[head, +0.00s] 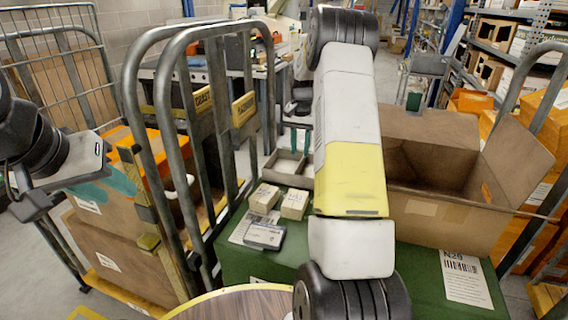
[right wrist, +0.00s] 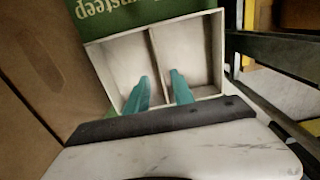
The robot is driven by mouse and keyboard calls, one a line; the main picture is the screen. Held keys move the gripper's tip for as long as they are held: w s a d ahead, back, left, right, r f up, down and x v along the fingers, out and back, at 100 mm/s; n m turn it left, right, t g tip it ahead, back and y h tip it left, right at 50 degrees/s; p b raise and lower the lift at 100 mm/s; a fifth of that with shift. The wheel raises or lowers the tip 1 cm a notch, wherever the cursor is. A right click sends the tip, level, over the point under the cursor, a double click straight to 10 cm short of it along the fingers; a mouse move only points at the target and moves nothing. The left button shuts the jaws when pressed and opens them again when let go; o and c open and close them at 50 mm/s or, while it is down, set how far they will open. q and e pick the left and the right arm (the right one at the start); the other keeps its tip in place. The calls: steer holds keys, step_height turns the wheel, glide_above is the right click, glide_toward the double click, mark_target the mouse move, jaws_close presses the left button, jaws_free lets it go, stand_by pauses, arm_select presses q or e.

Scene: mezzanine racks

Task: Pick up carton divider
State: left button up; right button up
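The carton divider (head: 289,166) looks like a pale shallow frame with a central wall making two compartments. It lies on the green box (head: 240,262), beyond two small boxes. In the right wrist view the divider (right wrist: 158,58) fills the middle. My right gripper (right wrist: 160,92) is open, its teal fingers apart over the divider, one on each side of the line of the central wall. Contact cannot be told. It also shows in the head view (head: 294,140), partly behind my forearm. My left gripper (head: 105,186) appears open and empty at the left, away from the divider.
Two small cartons (head: 279,202) and a dark grey device (head: 265,236) sit on the green box. A large open carton (head: 435,210) stands at the right. Grey cage rails (head: 184,130) rise between my left gripper and the green box. Shelves with boxes stand behind.

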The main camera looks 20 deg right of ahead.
mark_target(300, 163)
step_height(300, 163, down, 7)
steer(key=shift+w+d+r, duration=0.1)
jaws_close()
stand_by(0.3)
